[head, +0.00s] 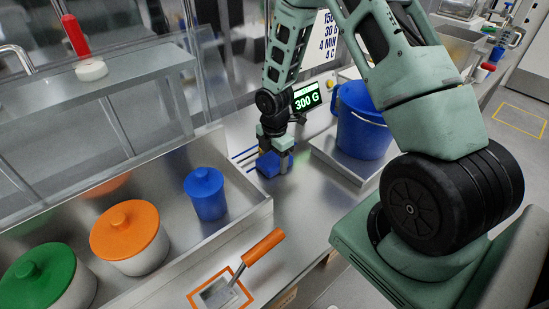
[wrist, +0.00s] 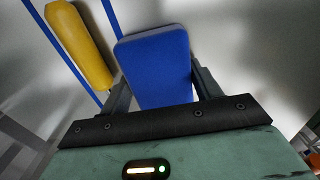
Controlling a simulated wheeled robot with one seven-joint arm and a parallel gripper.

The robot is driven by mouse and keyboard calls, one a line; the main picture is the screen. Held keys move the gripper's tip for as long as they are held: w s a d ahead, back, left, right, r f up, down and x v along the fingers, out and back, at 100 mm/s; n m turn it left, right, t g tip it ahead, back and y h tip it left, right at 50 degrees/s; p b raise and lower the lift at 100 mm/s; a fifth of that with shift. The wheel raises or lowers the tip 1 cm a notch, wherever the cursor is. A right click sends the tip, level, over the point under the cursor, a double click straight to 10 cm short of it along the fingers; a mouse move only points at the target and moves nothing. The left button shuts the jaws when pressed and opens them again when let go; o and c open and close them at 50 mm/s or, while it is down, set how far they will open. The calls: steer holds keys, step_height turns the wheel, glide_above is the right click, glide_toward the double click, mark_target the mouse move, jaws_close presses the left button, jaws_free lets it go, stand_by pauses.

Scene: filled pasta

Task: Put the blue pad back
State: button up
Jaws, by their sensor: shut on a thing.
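The blue pad (head: 267,164) is a small block between the fingers of my gripper (head: 276,160), low over the steel counter near the back wall. In the wrist view the pad (wrist: 158,62) fills the space between the two dark fingers of my gripper (wrist: 160,92), which are shut on its sides. I cannot tell whether the pad touches the counter. Blue lines (head: 243,154) mark the surface just left of the pad. In the wrist view a yellow rounded block (wrist: 80,46) lies between blue lines, left of the pad and apart from it.
A blue bucket (head: 362,122) stands on a steel tray right of my gripper, by a display reading 300 G (head: 307,97). A trough at left holds blue (head: 205,194), orange (head: 130,236) and green (head: 47,276) lidded containers. An orange-handled scraper (head: 262,247) lies in front.

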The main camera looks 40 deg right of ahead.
mark_target(275, 157)
steer(key=o, duration=1)
steer(key=shift+o, duration=0.2)
step_height(275, 157, up, 12)
steer(key=b, duration=0.1)
steer(key=s+a+r+m, duration=0.1)
steer(key=s+a+r, duration=0.15)
steer(key=a, duration=0.35)
steer(key=s+a+r+m, duration=0.3)
steer(key=s+a+m, duration=0.1)
steer(key=s+a, duration=0.5)
steer(key=s+a+r+m, duration=0.4)
steer(key=s+a, duration=0.5)
steer(key=s, duration=0.3)
steer(key=shift+s+a+r+m+y, duration=0.15)
steer(key=shift+s+a+m+y, duration=0.2)
steer(key=shift+m, duration=0.45)
steer(key=shift+d, duration=0.1)
